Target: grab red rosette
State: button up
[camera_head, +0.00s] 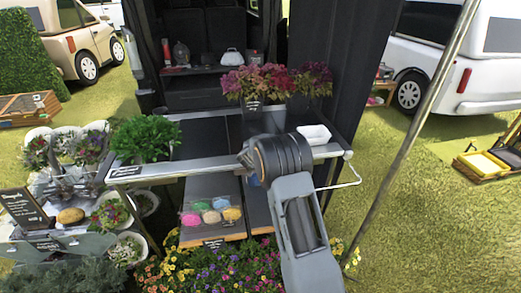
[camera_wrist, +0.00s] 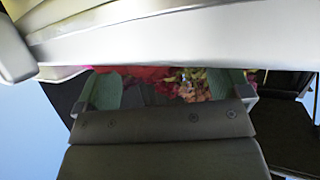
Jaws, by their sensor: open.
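A red leafy rosette (camera_head: 277,80) stands in the middle of a row of plants on the table, above a grey pot (camera_head: 272,118). A pink plant (camera_head: 240,82) is on its left and a dark magenta one (camera_head: 314,80) on its right. My gripper (camera_wrist: 172,88) is open in the wrist view, its green-tipped fingers wide apart. A bright red patch (camera_wrist: 148,73) and pink-yellow foliage (camera_wrist: 195,85) show beyond and between the fingers, partly hidden by a pale band. I cannot tell whether they touch the fingers. In the head view my wrist is in front of the table, below the plants.
The metal-edged table (camera_head: 330,152) also bears a leafy green plant (camera_head: 146,138) and a white dish (camera_head: 314,134). A small black sign (camera_head: 252,106) stands before the pink plant. A slanted pole (camera_head: 413,120) is on the right. Flowers (camera_head: 235,268) crowd the ground below.

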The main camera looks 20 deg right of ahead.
jog(key=shift+w+d+f, duration=0.25)
jog(key=shift+w+d, duration=0.1)
jog(key=shift+w, duration=0.15)
jog(key=c, duration=1)
jog(key=shift+r, duration=0.1)
